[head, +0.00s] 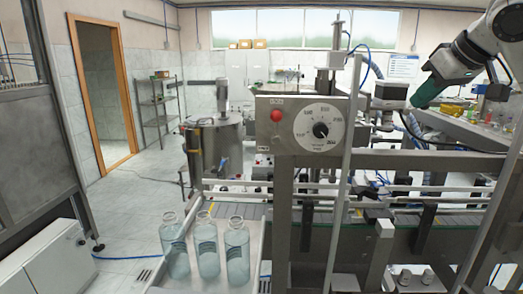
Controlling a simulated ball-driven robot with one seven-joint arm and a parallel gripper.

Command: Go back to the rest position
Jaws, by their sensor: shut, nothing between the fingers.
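My arm comes in at the upper right of the head view, with a white joint and a dark, green-banded end section. It slants down to the left. My gripper (417,101) is at the lower end, high above the conveyor, shut and empty. Its fingers are small and hard to make out against the machine parts behind. It is beside a grey machine head (389,95) with a blue hose; I cannot tell whether they touch.
Several clear bottles (208,248) stand upright, uncapped, on a metal tray at the lower left. A control box (265,120) with a red button and a dial is at the centre. The conveyor frame (440,160) fills the right. Clear floor (125,205) lies to the left.

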